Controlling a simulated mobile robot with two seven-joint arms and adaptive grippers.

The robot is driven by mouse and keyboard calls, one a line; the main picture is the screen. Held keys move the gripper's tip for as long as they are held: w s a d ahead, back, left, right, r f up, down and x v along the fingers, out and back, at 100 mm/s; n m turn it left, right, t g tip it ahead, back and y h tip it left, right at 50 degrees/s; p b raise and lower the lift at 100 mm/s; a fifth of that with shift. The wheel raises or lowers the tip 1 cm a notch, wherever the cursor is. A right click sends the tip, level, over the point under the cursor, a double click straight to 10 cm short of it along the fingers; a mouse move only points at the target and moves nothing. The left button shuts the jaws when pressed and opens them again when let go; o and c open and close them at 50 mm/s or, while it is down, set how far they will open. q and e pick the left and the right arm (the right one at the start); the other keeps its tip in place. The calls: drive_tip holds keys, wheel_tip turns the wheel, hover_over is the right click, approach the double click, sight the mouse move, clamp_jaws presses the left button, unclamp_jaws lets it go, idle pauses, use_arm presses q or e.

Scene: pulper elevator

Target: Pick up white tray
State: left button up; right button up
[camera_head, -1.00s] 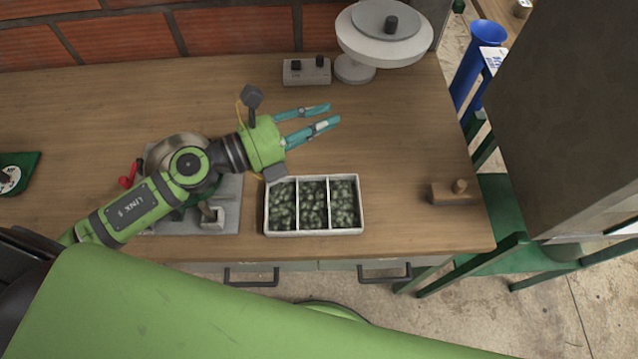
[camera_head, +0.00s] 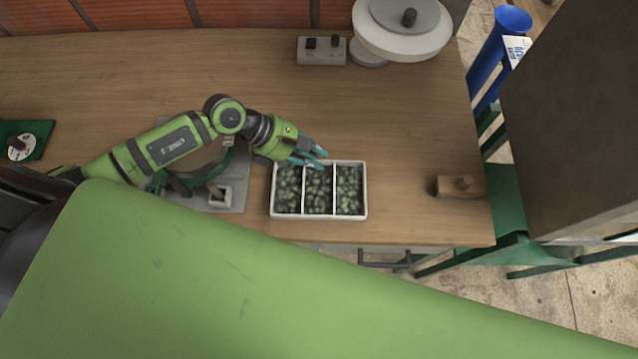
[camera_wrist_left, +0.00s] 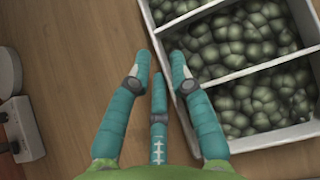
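The white tray (camera_head: 367,200) sits on the wooden bench with three compartments of dark green, bean-like pieces. My left gripper (camera_head: 312,156) is at the tray's back edge, left of its middle, fingers pointing right and down. In the left wrist view, the tray (camera_wrist_left: 184,112) is on the right. The left gripper (camera_wrist_left: 159,58) has its fingers spread, with a gap between the tips. One finger overlaps the tray's wall and the others are over bare wood. I cannot tell whether any finger touches the tray. My right gripper is out of view.
A metal device with a grey base (camera_head: 232,190) stands close left of the tray. A scale-like white device (camera_head: 400,45) and a grey switch box (camera_head: 321,51) are at the back. A wooden block (camera_head: 459,187) lies to the right. The bench between is clear.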

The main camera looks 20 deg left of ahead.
use_arm(q)
drive_tip(key=shift+w+d+f, duration=0.1)
drive_tip(key=shift+d+f, duration=0.25)
clamp_jaws()
drive_tip(key=shift+r, duration=0.15)
